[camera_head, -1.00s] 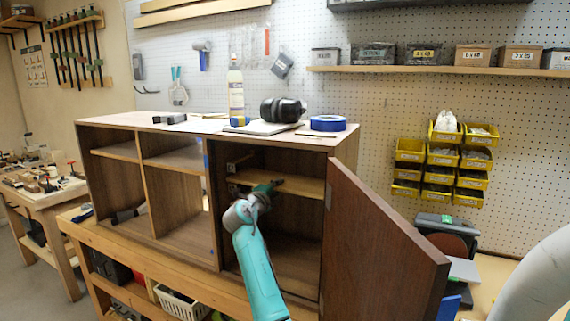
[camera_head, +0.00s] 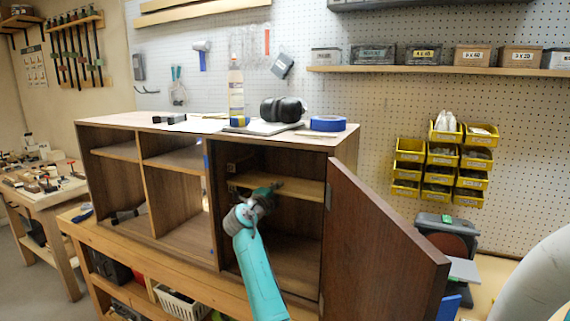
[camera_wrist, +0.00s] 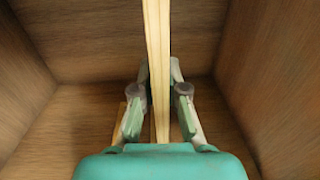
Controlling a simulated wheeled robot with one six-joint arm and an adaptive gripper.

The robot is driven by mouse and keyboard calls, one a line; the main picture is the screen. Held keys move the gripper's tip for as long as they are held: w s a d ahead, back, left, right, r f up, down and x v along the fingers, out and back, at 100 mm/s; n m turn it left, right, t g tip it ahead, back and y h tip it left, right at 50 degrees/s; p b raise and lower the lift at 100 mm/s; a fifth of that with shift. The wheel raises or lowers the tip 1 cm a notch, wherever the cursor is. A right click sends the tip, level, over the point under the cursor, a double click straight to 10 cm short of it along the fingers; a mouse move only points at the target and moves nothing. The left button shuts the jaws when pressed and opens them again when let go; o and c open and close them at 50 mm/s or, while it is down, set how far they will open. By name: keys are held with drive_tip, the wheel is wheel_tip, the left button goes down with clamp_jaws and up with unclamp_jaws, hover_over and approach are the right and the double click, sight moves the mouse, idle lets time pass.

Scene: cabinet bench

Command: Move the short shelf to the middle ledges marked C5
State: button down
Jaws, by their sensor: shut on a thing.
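The short shelf (camera_head: 305,190) is a light wooden board inside the open right compartment of the dark cabinet (camera_head: 215,235). My gripper (camera_head: 274,187) reaches in from the front and is shut on the shelf's front edge. In the wrist view the shelf (camera_wrist: 157,40) runs edge-on between the two fingers (camera_wrist: 158,80). A small fitting (camera_head: 232,167) shows on the compartment's left wall, above the shelf's left end. I cannot read any C5 mark, and whether the shelf's ends touch ledges is not clear.
The cabinet door (camera_head: 380,245) stands open on the right, close to my arm. The compartment below the shelf looks empty. Ear defenders (camera_head: 283,110), blue tape (camera_head: 327,123) and a bottle (camera_head: 236,95) stand on the cabinet top. A light strip (camera_wrist: 130,118) shows beside the left finger.

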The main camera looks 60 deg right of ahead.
drive_tip(key=shift+f, duration=0.3)
drive_tip(key=c, duration=0.8)
unclamp_jaws()
drive_tip(key=shift+a, duration=0.1)
drive_tip(key=s+a, duration=0.1)
drive_tip(key=a, duration=1)
drive_tip(key=shift+s+a, duration=0.2)
drive_tip(key=shift+a, duration=0.15)
idle(0.8)
idle(0.5)
drive_tip(key=shift+f, duration=0.1)
